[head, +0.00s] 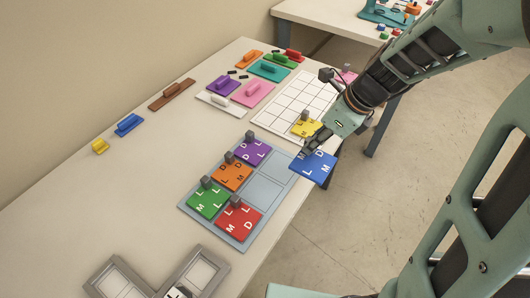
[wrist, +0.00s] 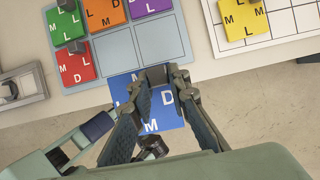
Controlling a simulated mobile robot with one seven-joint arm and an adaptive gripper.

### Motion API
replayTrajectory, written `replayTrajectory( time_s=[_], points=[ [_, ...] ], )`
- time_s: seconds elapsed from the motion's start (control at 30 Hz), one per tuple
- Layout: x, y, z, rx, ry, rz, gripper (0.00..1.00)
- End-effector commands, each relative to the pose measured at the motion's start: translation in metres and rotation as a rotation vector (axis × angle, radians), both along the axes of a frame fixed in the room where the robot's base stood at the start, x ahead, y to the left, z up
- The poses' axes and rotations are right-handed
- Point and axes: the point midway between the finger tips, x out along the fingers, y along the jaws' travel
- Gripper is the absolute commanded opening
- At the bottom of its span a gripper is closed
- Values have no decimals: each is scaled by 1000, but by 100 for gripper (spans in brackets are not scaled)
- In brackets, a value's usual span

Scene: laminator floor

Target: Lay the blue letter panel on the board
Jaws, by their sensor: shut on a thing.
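The blue letter panel (head: 318,170) is held in my gripper (head: 312,150), just off the right edge of the board, past the table's front edge. In the wrist view my gripper (wrist: 157,78) is shut on it, with white letters showing on the blue panel (wrist: 139,119) around the fingers. The pale blue-grey board (head: 187,208) carries green, orange, purple and red letter panels. Two bare cells of the board (wrist: 113,48) lie beside the red panel (wrist: 76,66), below orange and purple. The panel's grip block is hidden by the fingers.
A yellow letter panel (head: 304,129) lies on a white grid (head: 299,95) behind the board. A grey frame (head: 200,270) stands at the near left. Coloured handled blocks, such as a brown one (head: 172,94), lie along the back. The floor is open to the right.

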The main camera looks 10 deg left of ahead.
Motion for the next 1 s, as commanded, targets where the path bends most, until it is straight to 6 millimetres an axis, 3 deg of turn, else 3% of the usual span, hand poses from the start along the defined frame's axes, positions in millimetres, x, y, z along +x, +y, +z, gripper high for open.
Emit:
replayTrajectory(
  time_s=[0.3,0.5,0.83,1.0],
  points=[
    [-18,77,-35,-2,3,10,0],
    [-24,106,-73,0,4,4,0],
    [-27,125,-94,0,3,2,0],
    [-27,126,-122,-1,4,0,0]
  ],
)
